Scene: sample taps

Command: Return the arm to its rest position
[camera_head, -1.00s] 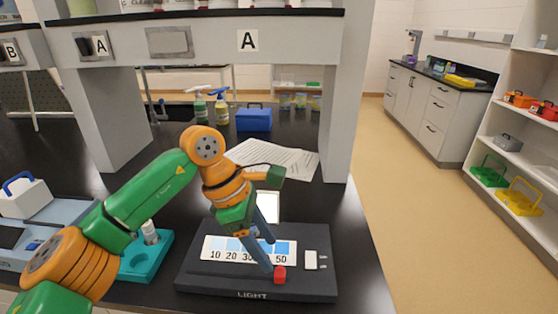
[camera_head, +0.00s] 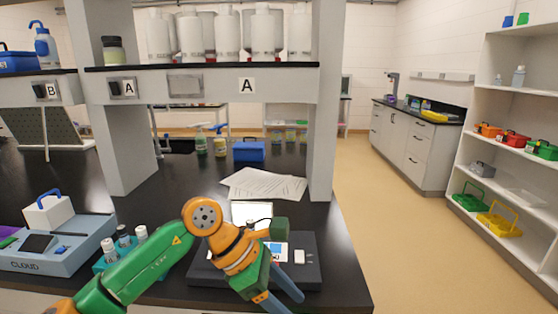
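My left arm comes in from the lower left, green and orange. My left gripper (camera_head: 281,294) is in front of the dark light-testing device (camera_head: 307,262) at the bench's front edge. Its two blue-grey fingers are spread apart with nothing visible between them. The arm hides most of the device's number scale and its red part. A white lit panel (camera_head: 252,212) shows behind the wrist. My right gripper is not in view.
The teal rack with capped vials (camera_head: 141,233) and the CLOUD device (camera_head: 62,257) stand at left. Papers (camera_head: 263,184) and a blue box (camera_head: 249,151) lie farther back. A grey post (camera_head: 322,130) rises at the bench's right. Open floor lies right.

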